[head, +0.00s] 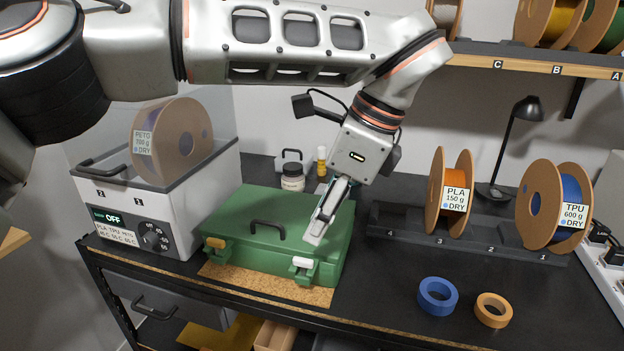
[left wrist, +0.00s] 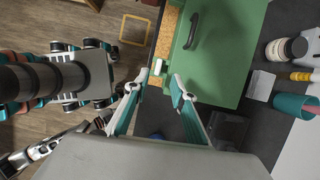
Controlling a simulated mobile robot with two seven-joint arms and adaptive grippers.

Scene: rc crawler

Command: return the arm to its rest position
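My left arm reaches in from the upper left of the head view and bends down over the bench. My left gripper (head: 318,228) is over the front right part of the closed green case (head: 245,228), above its white latch (head: 302,265). In the left wrist view its two fingers (left wrist: 155,87) stand apart with nothing between them; the white latch (left wrist: 157,67) lies just beyond them. I cannot tell whether a fingertip touches the case. My right gripper is not in the head view; silver and dark arm parts at the wrist view's lower left may belong to my right arm.
The grey dryer box (head: 180,200) with a spool stands left. Behind the case is a jar (head: 292,178). At right are a spool rack (head: 400,228), a lamp (head: 515,130) and two tape rolls (head: 437,296). A spool shelf (head: 540,62) hangs upper right.

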